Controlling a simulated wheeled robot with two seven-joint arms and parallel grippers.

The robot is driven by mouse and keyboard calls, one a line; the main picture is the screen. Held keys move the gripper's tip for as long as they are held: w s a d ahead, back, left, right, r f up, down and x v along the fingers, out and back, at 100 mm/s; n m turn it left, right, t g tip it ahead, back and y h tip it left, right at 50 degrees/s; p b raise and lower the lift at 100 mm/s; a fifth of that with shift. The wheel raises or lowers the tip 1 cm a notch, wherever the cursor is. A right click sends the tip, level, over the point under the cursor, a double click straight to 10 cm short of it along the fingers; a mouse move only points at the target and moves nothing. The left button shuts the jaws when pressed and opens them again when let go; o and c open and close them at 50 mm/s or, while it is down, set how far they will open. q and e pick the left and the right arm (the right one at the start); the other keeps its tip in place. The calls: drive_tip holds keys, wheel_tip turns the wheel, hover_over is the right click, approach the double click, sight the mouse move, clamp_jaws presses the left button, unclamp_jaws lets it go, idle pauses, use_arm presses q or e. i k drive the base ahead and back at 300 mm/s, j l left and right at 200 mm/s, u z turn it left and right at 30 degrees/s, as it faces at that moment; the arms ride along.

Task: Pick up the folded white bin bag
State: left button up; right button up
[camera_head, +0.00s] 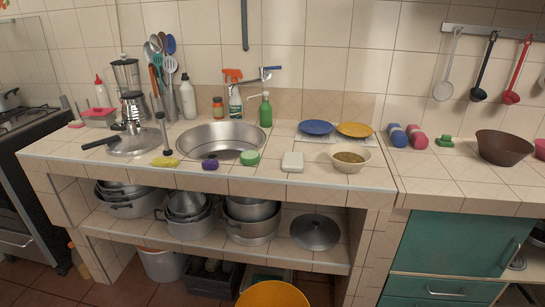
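A small, flat white block-like item, which looks like the folded white bin bag (292,161), lies on the tiled counter (230,178) near its front edge. It sits right of the sink, between a green round item (250,158) and a cream bowl (350,160). Its top and front show and nothing covers it. Neither of my grippers shows in the head view.
The round steel sink (190,140) is left of the white item. A purple item (210,164) and a yellow sponge (165,161) lie along the front edge. Blue (316,127) and yellow (354,129) plates are behind. A yellow bin (272,295) stands on the floor in front.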

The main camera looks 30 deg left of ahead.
sight(292, 162)
drive_tip(key=u, duration=0.95)
drive_tip(key=i+j+z, duration=0.1)
drive_tip(key=z, duration=0.35)
drive_tip(key=j+z, duration=0.2)
drive_tip(key=z, duration=0.25)
drive_tip(key=j+z, duration=0.2)
drive_tip(key=z, duration=0.25)
drive_tip(key=j+z, duration=0.2)
drive_tip(key=z, duration=0.25)
drive_tip(key=j+z, duration=0.2)
drive_tip(key=z, duration=0.25)
